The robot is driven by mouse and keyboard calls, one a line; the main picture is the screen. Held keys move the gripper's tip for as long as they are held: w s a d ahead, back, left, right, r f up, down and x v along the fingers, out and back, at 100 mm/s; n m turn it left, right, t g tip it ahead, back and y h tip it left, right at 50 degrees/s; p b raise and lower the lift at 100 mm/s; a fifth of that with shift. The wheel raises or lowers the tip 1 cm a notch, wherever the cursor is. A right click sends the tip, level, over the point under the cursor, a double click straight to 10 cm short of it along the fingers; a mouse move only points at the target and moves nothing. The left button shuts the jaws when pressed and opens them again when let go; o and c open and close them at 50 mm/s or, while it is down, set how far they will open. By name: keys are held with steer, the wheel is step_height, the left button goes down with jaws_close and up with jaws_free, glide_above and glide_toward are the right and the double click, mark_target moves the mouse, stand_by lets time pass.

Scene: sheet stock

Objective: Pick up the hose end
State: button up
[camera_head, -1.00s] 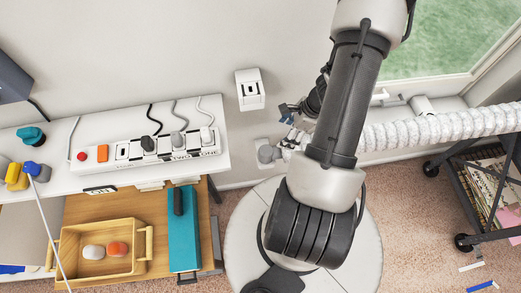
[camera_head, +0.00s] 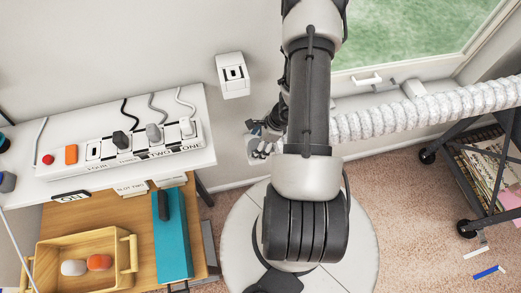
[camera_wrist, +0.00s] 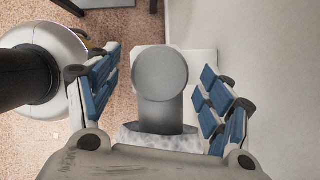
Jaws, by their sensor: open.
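The white ribbed hose (camera_head: 425,112) runs from the right edge to behind my arm in the head view. In the wrist view its pale ribbed end (camera_wrist: 158,138) joins a grey elbow-shaped end piece (camera_wrist: 160,75) with a round face. My gripper (camera_wrist: 162,88) is open, with blue-padded fingers on the left and right of the grey piece. Gaps show on both sides, so the fingers look apart from it. In the head view my gripper (camera_head: 266,135) is low by the wall, and my arm hides much of the hose end.
A white wall socket (camera_head: 233,75) is above left of my gripper. A white shelf (camera_head: 55,180) with a power strip (camera_head: 140,146) stands left, above a wooden basket (camera_head: 75,246) and teal box (camera_head: 173,245). A dark wheeled cart (camera_head: 470,165) stands right. A window is behind.

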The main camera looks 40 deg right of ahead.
steer(key=shift+w+a+f, duration=0.1)
steer(key=shift+w+f, duration=0.1)
steer(key=shift+f, duration=0.35)
steer(key=shift+c, duration=0.6)
steer(key=c, duration=1.1)
